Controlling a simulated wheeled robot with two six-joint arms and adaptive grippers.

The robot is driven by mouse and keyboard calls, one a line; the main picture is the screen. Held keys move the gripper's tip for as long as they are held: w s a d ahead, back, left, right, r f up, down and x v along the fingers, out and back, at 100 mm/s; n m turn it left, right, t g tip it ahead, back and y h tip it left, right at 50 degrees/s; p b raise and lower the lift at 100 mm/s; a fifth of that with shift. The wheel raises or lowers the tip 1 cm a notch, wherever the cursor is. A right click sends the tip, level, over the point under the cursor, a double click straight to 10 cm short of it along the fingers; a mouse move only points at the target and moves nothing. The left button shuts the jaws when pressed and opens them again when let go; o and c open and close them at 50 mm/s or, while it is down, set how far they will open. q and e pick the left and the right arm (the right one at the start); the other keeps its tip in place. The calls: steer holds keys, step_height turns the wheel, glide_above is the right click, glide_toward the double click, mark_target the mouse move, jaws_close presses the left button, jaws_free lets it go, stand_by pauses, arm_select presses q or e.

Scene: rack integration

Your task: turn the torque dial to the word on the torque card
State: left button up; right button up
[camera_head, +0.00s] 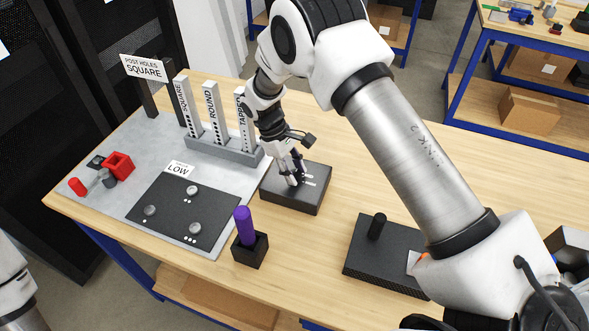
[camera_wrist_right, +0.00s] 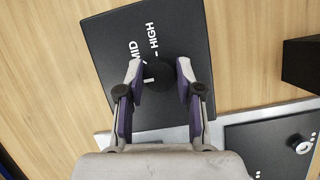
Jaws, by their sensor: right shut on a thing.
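The torque dial (camera_wrist_right: 160,77) is a round black knob on a flat black box (camera_wrist_right: 110,35). The words MID and HIGH show beside it; any other word is hidden behind a finger. A short white mark shows at the knob's left side, but I cannot tell surely which word it points at. The torque card (camera_head: 178,170) reads LOW and stands on the grey mat behind a dark pad. My right gripper (camera_head: 293,183) reaches down onto the box (camera_head: 318,197); in the wrist view its fingers (camera_wrist_right: 158,88) are shut on the dial from both sides. My left gripper is out of view.
A purple-handled tool stands in a black holder (camera_head: 250,251) in front of the box. A dark pad (camera_head: 165,224) with several knobs lies left. Labelled posts (camera_head: 212,115) stand behind. A black block with a peg (camera_head: 366,260) lies right. Bare wood separates them.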

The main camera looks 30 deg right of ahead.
steer(key=shift+f, duration=0.15)
steer(key=o, duration=1.2)
steer(key=shift+c, duration=0.2)
steer(key=v, duration=1.2)
steer(key=shift+a, duration=0.1)
